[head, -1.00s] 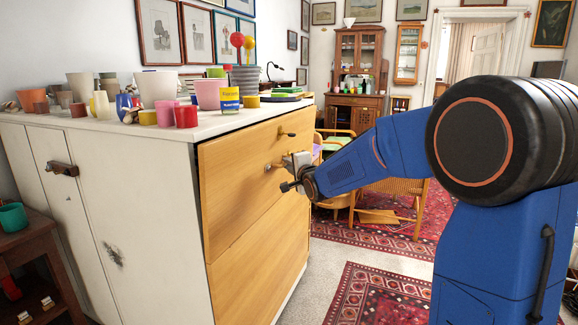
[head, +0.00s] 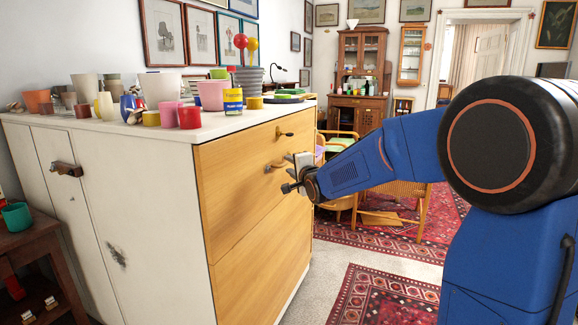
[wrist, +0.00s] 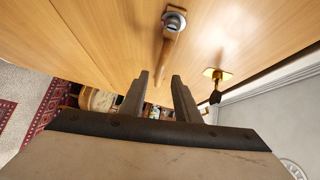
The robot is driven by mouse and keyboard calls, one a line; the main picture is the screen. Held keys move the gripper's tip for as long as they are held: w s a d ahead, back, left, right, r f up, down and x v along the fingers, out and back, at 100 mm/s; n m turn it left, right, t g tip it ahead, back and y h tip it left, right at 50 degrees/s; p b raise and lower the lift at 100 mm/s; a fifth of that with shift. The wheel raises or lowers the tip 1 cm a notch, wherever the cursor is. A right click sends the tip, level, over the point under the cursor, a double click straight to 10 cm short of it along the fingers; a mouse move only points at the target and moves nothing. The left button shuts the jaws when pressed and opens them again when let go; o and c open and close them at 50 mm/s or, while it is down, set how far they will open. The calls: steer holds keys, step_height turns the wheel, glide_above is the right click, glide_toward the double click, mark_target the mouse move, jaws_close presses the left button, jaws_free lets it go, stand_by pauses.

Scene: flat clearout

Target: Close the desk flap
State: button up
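The desk flap (head: 235,165) is the upper light-wood panel on the front of the white desk (head: 110,195). It stands about upright and looks flush with the front, though a small gap cannot be ruled out. A lever handle (head: 275,168) sticks out from it, and it also shows in the wrist view (wrist: 165,50). My gripper (wrist: 160,88) is open and empty, just off the panel, with the handle's free end close in front of its fingertips. In the head view my gripper (head: 292,180) is just right of the handle; contact cannot be told.
A second small fitting, a key (wrist: 215,85), sits in the wood near the handle. Pots and cups (head: 160,90) crowd the desk top. A wooden chair (head: 395,205) stands behind my arm. The floor with the red rug (head: 385,298) is clear in front.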

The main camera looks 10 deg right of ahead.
steer(key=s+d+r, duration=0.1)
steer(key=s+d, duration=0.1)
steer(key=s, duration=1.3)
steer(key=shift+s+d+r, duration=0.15)
steer(key=shift+r, duration=0.1)
steer(key=s+d+f+n+g+h, duration=0.1)
steer(key=s+f+n+g, duration=0.3)
steer(key=s, duration=0.8)
steer(key=s+d+f+n+g, duration=0.3)
steer(key=s+f+n, duration=0.3)
steer(key=s, duration=0.7)
steer(key=s+d+f+n+g+h, duration=0.1)
steer(key=s+f+n+g, duration=0.4)
steer(key=s, duration=0.8)
step_height(320, 180, down, 2)
steer(key=shift+d+f+h, duration=0.15)
steer(key=shift+d+h, duration=0.15)
steer(key=shift+d, duration=0.2)
